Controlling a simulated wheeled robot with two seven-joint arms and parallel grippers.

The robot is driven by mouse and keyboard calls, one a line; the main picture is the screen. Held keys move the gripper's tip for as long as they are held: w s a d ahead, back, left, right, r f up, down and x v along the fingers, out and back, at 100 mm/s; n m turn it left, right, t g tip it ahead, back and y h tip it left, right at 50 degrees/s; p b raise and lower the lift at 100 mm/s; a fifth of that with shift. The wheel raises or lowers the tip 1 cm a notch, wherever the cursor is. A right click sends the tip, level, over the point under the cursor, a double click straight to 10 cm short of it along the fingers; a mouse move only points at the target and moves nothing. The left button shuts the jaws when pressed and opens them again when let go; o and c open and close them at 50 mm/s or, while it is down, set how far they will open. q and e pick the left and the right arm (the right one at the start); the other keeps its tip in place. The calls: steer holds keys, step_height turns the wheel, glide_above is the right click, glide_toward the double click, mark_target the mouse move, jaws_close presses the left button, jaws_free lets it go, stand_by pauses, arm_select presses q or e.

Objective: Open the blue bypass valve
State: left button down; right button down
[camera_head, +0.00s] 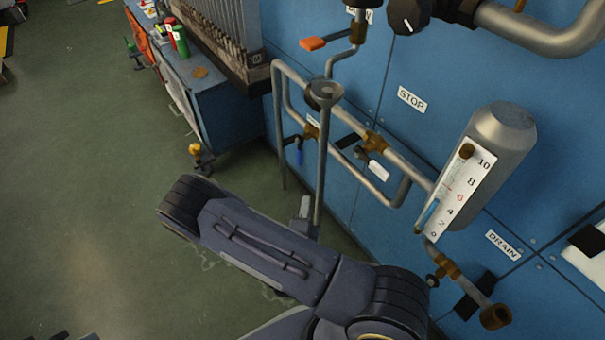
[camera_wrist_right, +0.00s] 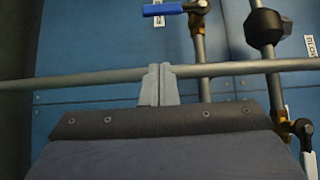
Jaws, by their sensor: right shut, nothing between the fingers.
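The blue bypass valve handle (camera_head: 299,156) hangs down from a brass valve body (camera_head: 311,131) on the pipework of the blue wall panel. In the right wrist view the blue handle (camera_wrist_right: 165,9) is at the top, crosswise to its pipe. My right gripper (camera_head: 304,212) is shut and empty, below the handle and apart from it. In the wrist view its fingertips (camera_wrist_right: 160,70) are together and overlap a long grey pipe; I cannot tell whether they touch it. My left gripper is not in view.
An upright grey pipe (camera_head: 321,165) with a round cup top stands right of the blue handle. A white-handled valve (camera_head: 378,170), an orange handle (camera_head: 312,43) and a level gauge (camera_head: 457,188) are nearby. A blue cabinet (camera_head: 225,118) stands left; the green floor is mostly clear.

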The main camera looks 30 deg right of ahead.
mark_target(299, 151)
steer(key=w+a+b+x, duration=0.1)
steer(key=b+x, duration=0.3)
steer(key=x, duration=0.8)
steer(key=shift+w+a, duration=0.3)
steer(key=shift+w, duration=0.35)
